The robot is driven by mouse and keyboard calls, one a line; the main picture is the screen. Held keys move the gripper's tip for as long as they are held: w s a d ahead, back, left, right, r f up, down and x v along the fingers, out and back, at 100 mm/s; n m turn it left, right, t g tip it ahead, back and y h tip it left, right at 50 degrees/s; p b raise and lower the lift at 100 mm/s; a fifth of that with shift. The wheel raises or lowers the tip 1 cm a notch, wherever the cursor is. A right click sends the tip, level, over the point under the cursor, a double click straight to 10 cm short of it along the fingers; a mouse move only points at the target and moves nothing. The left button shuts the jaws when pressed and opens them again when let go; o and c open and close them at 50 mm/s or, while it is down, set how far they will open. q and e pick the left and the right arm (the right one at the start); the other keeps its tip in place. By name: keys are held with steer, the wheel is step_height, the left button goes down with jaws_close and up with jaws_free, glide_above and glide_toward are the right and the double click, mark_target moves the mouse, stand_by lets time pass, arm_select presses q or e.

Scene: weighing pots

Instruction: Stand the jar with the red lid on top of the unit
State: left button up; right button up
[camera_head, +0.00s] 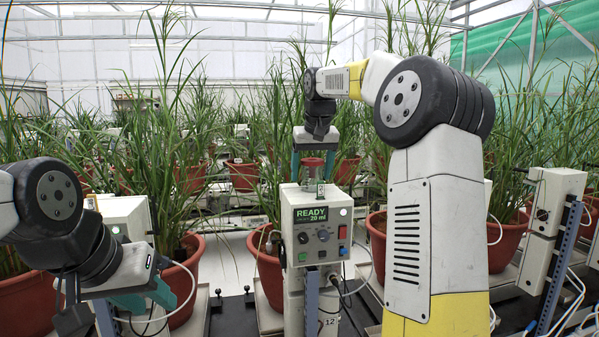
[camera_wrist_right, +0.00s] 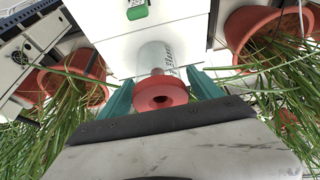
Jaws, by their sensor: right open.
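The jar with the red lid (camera_head: 313,163) stands upright on top of the white unit (camera_head: 341,186), whose green display reads READY. My right gripper (camera_head: 314,166) comes down from above. Its teal fingers are open, one on each side of the jar. In the right wrist view the red lid (camera_wrist_right: 160,98) and clear glass body (camera_wrist_right: 155,60) with a printed label lie between the fingers, with a gap visible beside the lid. My left gripper (camera_head: 125,305) is low at the left, away from the unit; its jaw opening is unclear.
Red pots with tall grassy plants stand around the unit, including one at left (camera_head: 185,270) and one behind (camera_head: 241,175). Cables hang beside the unit. Another white box (camera_head: 555,200) on a blue post stands at right.

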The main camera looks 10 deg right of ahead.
steer(key=v, duration=1.2)
steer(key=s+a+f, duration=0.2)
steer(key=s+a, duration=0.1)
steer(key=s, duration=0.5)
steer(key=s+a+f+t+y, duration=0.1)
steer(key=s+a+f+y, duration=0.1)
steer(key=s+f, duration=1.8)
steer(key=shift+s+t, duration=0.4)
steer(key=shift+s, duration=0.4)
